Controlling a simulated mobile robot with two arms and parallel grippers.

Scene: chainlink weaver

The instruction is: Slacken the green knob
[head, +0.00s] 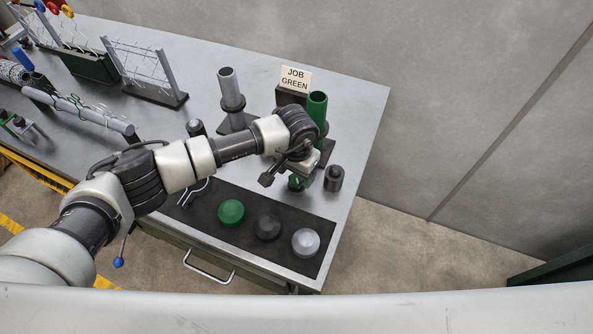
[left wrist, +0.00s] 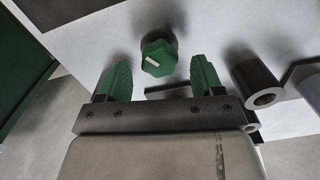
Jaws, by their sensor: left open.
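The green knob (left wrist: 158,57) shows in the left wrist view as a lobed cap with a white mark on its face, above a grey surface. My left gripper (left wrist: 160,66) is open, with one green-padded finger to each side of the knob's line. A gap shows between the knob and both fingers; I cannot tell how deep the fingers reach. In the head view my left gripper (head: 301,180) is low near the table's right end, beside the green tube (head: 318,108). My own arm and gripper hide most of the knob there. My right gripper is out of view.
A dark hollow cylinder (head: 333,178) stands close to the right of my gripper. A grey post (head: 230,90) and a JOB GREEN sign (head: 295,78) stand behind. Green (head: 231,212), black (head: 268,226) and silver (head: 305,242) domes lie on a dark mat in front.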

